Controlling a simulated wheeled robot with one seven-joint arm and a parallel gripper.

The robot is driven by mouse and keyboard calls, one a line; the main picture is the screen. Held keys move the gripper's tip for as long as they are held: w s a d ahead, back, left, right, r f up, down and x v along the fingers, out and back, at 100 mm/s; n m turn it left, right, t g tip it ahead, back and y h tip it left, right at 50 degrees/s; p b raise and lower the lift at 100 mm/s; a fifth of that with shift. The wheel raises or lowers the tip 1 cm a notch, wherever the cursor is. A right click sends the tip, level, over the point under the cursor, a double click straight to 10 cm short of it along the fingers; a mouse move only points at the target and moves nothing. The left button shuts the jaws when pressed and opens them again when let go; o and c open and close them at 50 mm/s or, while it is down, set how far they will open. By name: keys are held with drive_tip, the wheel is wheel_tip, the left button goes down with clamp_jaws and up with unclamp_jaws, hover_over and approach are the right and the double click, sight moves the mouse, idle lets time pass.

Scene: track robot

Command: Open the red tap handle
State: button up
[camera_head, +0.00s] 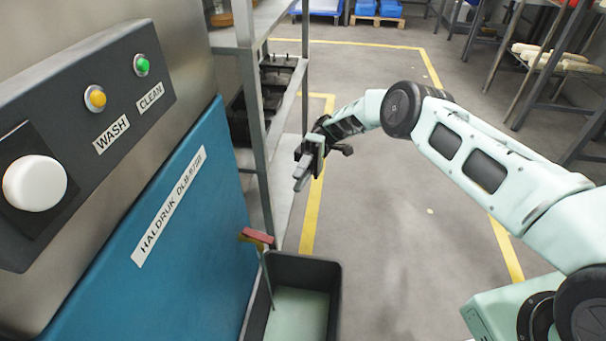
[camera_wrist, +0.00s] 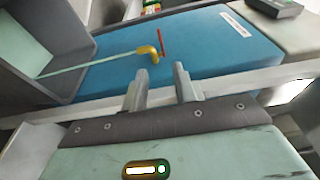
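The red tap handle (camera_head: 257,236) is a short flat bar low on the blue machine front, beside the bin. In the wrist view the red handle (camera_wrist: 160,43) stands just above the fingertips, apart from them, next to a brass-yellow tap (camera_wrist: 148,52). A thin pale green stream (camera_wrist: 90,64) runs from the tap's mouth into the dark bin (camera_wrist: 72,72). My gripper (camera_head: 301,180) hangs in the air above and right of the handle in the head view. Its two fingers (camera_wrist: 161,80) are apart with nothing between them.
The grey bin (camera_head: 334,290) stands on the floor under the tap with pale green liquid inside. A metal shelf rack (camera_head: 257,120) with dark trays stands behind. The blue machine panel (camera_head: 190,245) borders the left. Open floor (camera_head: 390,230) lies right.

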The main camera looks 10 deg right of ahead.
drive_tip(key=shift+w+d, duration=0.4)
drive_tip(key=shift+w, duration=0.15)
idle(0.4)
